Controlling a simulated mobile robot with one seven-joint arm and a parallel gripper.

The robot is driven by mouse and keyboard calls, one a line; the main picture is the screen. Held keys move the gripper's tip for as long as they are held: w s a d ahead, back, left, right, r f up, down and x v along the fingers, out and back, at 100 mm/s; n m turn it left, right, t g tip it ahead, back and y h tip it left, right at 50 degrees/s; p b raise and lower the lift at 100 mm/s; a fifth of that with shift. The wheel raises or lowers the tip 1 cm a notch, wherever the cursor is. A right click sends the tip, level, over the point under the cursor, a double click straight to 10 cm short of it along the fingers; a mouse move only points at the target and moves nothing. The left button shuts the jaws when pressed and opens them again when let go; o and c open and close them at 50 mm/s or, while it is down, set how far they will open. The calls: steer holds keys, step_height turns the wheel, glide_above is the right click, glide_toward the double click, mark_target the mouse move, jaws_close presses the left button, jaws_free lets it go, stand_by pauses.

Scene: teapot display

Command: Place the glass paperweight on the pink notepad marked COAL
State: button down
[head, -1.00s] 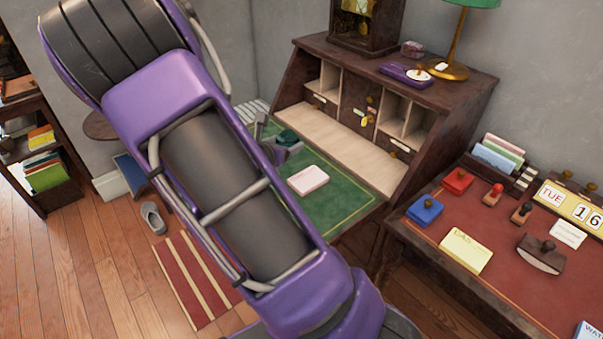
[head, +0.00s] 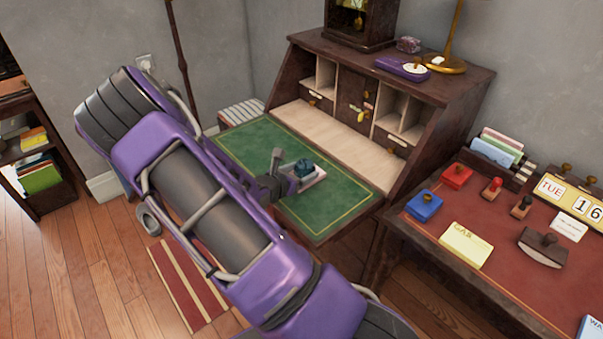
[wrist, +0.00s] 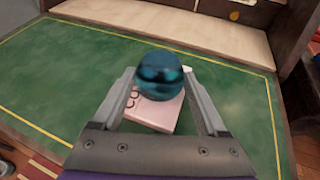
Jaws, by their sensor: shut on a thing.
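The glass paperweight is a dark teal ball (wrist: 161,75) between my gripper's fingers in the wrist view; it also shows in the head view (head: 304,168). My gripper (head: 290,172) is shut on it, with a finger on each side in the wrist view (wrist: 164,90). The pink notepad (wrist: 154,112) lies on the green writing surface, behind and below the ball in the wrist view. Its lettering is partly hidden by the ball. In the head view the ball appears over the pad (head: 316,181); I cannot tell whether they touch.
The green desk leaf (head: 240,148) is otherwise clear, with wooden pigeonholes (head: 345,105) behind it. A second desk (head: 415,240) at the right holds a yellow notepad (head: 466,244), a blue stamp pad (head: 424,206) and a red one (head: 456,176).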

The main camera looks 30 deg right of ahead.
steer(key=shift+f, duration=0.15)
jaws_free()
steer(key=shift+a+r, duration=0.15)
steer(key=shift+r, duration=0.2)
steer(key=p+v, duration=0.2)
steer(key=v, duration=0.9)
steer(key=shift+s+a+r, duration=0.15)
steer(key=shift+s+a, duration=0.05)
steer(key=shift+a, duration=0.05)
steer(key=shift+w, duration=0.1)
